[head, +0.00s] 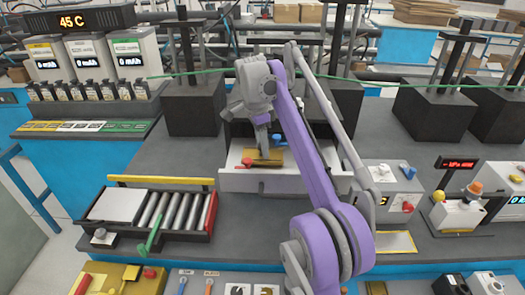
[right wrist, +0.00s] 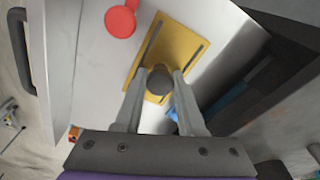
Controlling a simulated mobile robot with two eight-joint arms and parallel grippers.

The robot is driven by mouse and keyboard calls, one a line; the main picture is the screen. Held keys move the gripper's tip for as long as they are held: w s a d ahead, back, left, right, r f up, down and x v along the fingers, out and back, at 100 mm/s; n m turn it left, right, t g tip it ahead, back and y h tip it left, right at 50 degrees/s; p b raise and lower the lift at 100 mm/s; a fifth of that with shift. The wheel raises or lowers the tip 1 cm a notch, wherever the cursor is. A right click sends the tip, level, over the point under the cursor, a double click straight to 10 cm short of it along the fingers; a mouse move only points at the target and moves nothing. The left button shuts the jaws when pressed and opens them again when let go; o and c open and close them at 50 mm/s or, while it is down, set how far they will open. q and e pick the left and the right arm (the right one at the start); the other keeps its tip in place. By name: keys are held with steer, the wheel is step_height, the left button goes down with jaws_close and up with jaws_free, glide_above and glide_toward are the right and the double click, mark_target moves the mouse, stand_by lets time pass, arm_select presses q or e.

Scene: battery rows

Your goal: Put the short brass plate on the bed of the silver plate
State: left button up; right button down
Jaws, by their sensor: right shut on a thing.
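A brass plate (head: 266,157) with two dark slots and a dark round knob is in or just above an open white drawer (head: 290,181). It also shows in the right wrist view (right wrist: 165,52). My right gripper (head: 262,140) is shut on the knob (right wrist: 159,80); I cannot tell whether the plate touches the drawer floor. A flat silver plate (head: 117,204) lies in the left part of a dark tray (head: 170,236), beside a row of silver cylinders (head: 172,210). My left gripper is not in view.
A red piece (right wrist: 120,20) and a blue piece (head: 278,139) are close to the brass plate in the drawer. A green lever (head: 152,235) sticks up at the tray's front, and a yellow bar (head: 160,180) runs along its back. Dark blocks with posts (head: 192,100) stand behind.

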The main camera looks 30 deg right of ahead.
mark_target(259, 147)
steer(key=shift+s+f, duration=0.1)
steer(key=shift+s, duration=0.1)
steer(key=shift+f, duration=0.1)
steer(key=c, duration=0.9)
jaws_free()
steer(key=shift+w+f, duration=0.15)
steer(key=o, duration=0.4)
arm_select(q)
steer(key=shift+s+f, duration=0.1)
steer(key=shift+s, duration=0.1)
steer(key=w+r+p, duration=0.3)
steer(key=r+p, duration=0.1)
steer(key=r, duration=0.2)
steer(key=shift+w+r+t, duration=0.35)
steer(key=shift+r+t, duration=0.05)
arm_select(e)
step_height(259, 147, up, 12)
steer(key=a, duration=0.1)
steer(key=shift+a, duration=0.25)
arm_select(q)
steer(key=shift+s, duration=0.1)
